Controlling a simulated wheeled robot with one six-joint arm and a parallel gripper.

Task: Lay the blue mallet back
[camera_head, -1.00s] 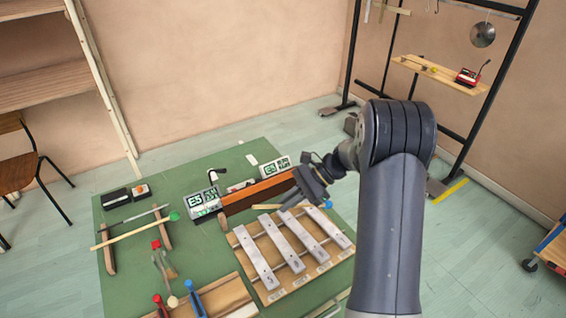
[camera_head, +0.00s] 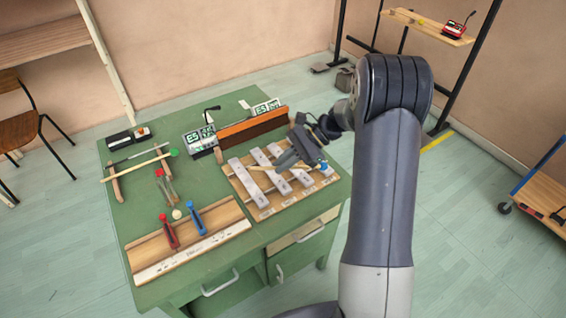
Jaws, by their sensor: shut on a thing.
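My gripper (camera_head: 287,162) is shut on the blue mallet, whose blue head (camera_head: 324,167) shows to the right of the jaws and whose thin wooden shaft (camera_head: 258,168) shows to the left. The gripper and mallet are over the metal bars (camera_head: 237,171) of a wooden-framed chime set. I cannot tell how high above the bars the mallet is. At the left of the green table, a green-headed mallet (camera_head: 138,166) lies slanted across two wooden rests (camera_head: 115,184). A dark thin rod (camera_head: 130,156) lies beside it.
The green table (camera_head: 230,105) also bears a brown wooden bar (camera_head: 253,126), displays reading E5 (camera_head: 194,138) and a dark box (camera_head: 122,138). A wooden trough (camera_head: 222,214) with red (camera_head: 169,232) and blue (camera_head: 196,218) handled tools is at the front.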

